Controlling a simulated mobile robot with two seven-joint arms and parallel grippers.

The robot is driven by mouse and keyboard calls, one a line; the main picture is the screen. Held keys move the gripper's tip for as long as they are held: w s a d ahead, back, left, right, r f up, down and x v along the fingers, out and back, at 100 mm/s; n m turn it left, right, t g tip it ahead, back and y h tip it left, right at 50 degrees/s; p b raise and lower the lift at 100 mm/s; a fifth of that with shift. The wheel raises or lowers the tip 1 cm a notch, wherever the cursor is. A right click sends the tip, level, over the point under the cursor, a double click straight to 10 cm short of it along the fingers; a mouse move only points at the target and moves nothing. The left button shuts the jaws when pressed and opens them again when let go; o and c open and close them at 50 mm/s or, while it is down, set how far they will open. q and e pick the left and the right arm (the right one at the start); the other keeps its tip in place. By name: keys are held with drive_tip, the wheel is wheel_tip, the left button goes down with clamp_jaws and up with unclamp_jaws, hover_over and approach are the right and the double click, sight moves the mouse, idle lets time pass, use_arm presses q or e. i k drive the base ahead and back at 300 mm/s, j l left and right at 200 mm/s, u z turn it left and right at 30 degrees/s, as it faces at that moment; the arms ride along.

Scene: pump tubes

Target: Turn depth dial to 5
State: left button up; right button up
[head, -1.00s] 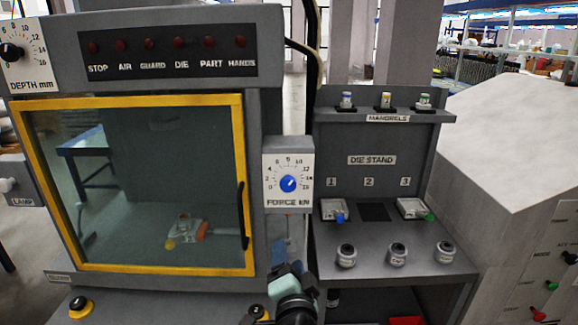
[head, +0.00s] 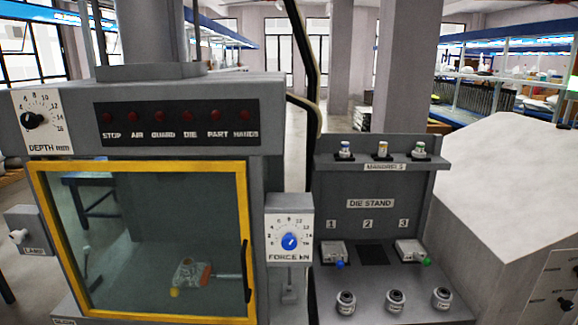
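The depth dial is a black round knob (head: 34,120) on a white plate (head: 36,142) marked "DEPTH mm", at the upper left corner of the grey press. Numbers up to 16 run around the knob. I cannot read the knob's exact setting at this size. The whole dial plate is in view, and nothing covers it. Neither of my grippers is in view.
A yellow-framed glass door (head: 245,215) closes the press front below the dial. A lamp box (head: 28,232) sticks out at the left. A force dial with a blue knob (head: 289,241) is right of the door. The die stand (head: 370,185) stands further right.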

sight(30, 120)
drive_tip(key=u, duration=1.4)
drive_tip(key=i+j, duration=0.2)
drive_tip(key=j, duration=0.15)
drive_tip(key=i+j+u, duration=0.1)
drive_tip(key=j, duration=0.25)
drive_tip(key=i+j, duration=0.05)
